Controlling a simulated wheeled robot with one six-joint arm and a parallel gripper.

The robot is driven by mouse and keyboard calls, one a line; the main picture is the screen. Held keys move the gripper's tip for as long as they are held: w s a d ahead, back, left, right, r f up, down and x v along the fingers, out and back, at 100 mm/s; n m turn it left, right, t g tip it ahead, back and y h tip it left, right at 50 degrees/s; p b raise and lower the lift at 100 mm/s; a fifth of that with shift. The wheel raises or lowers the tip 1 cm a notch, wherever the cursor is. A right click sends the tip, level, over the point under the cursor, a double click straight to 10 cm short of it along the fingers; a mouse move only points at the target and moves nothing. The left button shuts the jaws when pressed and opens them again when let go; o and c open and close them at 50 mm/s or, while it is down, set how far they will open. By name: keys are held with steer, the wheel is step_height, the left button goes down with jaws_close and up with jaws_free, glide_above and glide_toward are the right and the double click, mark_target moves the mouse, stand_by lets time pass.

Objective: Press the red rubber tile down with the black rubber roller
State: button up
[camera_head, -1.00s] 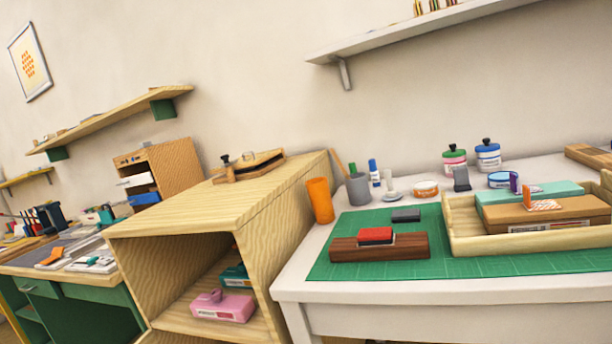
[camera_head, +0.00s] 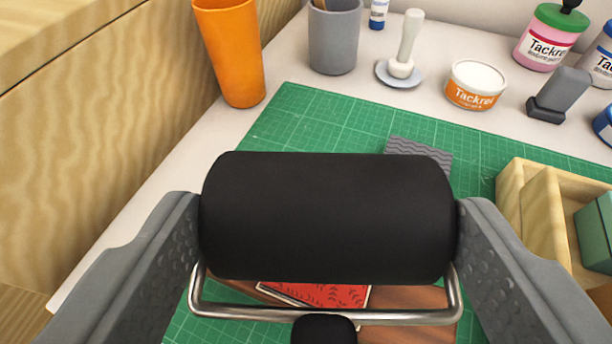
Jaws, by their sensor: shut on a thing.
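My gripper (camera_head: 328,228) is shut on the black rubber roller (camera_head: 328,215), one grey finger at each end of its drum. The roller's wire frame (camera_head: 215,310) and part of its black handle (camera_head: 323,329) show below the drum. The red rubber tile (camera_head: 318,294) shows in part behind the wire frame, on the dark wooden block (camera_head: 415,297). The drum hides the rest of the tile and much of the block. I cannot tell whether the drum touches the tile.
The green cutting mat (camera_head: 310,118) lies under the block on the white table. A grey wavy piece (camera_head: 420,152) lies behind the roller. An orange cup (camera_head: 233,50), grey cup (camera_head: 335,38) and orange-labelled tub (camera_head: 475,86) stand at the back. A wooden tray (camera_head: 517,190) stands at right.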

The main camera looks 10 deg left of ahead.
steer(key=shift+w+f, duration=0.25)
steer(key=shift+f, duration=1.85)
steer(key=shift+f, duration=0.65)
stand_by(0.7)
steer(key=shift+r, duration=0.15)
steer(key=shift+r, duration=3.4)
